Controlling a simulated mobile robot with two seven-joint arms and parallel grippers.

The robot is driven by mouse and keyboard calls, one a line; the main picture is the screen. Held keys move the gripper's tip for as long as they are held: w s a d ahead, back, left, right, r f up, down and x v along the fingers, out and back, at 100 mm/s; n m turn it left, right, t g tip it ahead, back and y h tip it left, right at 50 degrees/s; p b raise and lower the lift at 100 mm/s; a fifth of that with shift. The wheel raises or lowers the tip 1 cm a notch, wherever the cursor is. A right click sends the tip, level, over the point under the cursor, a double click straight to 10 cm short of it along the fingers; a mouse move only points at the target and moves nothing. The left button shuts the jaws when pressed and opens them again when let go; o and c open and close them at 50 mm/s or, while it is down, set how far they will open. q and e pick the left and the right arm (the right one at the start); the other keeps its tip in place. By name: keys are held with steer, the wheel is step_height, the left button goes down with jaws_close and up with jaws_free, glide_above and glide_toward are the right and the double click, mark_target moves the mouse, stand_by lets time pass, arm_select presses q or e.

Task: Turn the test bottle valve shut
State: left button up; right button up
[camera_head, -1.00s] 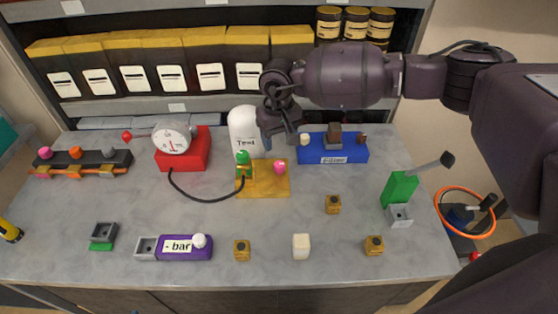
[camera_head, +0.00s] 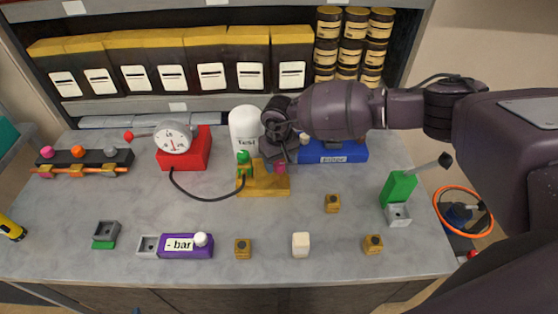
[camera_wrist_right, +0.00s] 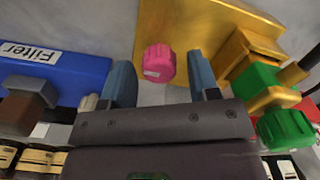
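The white test bottle (camera_head: 244,130) stands at the back of the bench behind a brass valve block (camera_head: 262,188). The block carries a green knob (camera_head: 243,157) on its left and a pink knob (camera_head: 281,168) on its right. In the wrist view the pink knob (camera_wrist_right: 158,62) sits between the two blue fingers of my right gripper (camera_wrist_right: 160,72), with a gap on each side. The gripper is open. The green knob (camera_wrist_right: 287,130) is outside the fingers, to the right. My left gripper is not in view.
The blue filter block (camera_head: 334,154) is close beside my right gripper, partly hidden by it. A red gauge box (camera_head: 196,150) stands left, its black hose running to the brass block. The bench front holds a purple bar block (camera_head: 175,252) and several small blocks.

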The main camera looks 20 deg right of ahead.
steer(key=c, duration=0.8)
steer(key=m+b, duration=0.2)
steer(key=m, duration=0.1)
steer(key=shift+f+m, duration=0.15)
steer(key=shift+m, duration=0.25)
steer(key=m+b, duration=0.1)
steer(key=m, duration=0.2)
steer(key=shift+m, duration=0.3)
steer(key=m+b, duration=0.1)
steer(key=m, duration=0.3)
steer(key=shift+d+m, duration=0.15)
steer(key=shift+m, duration=0.15)
steer(key=m, duration=0.5)
steer(key=shift+r+m, duration=0.2)
steer(key=shift+m, duration=0.2)
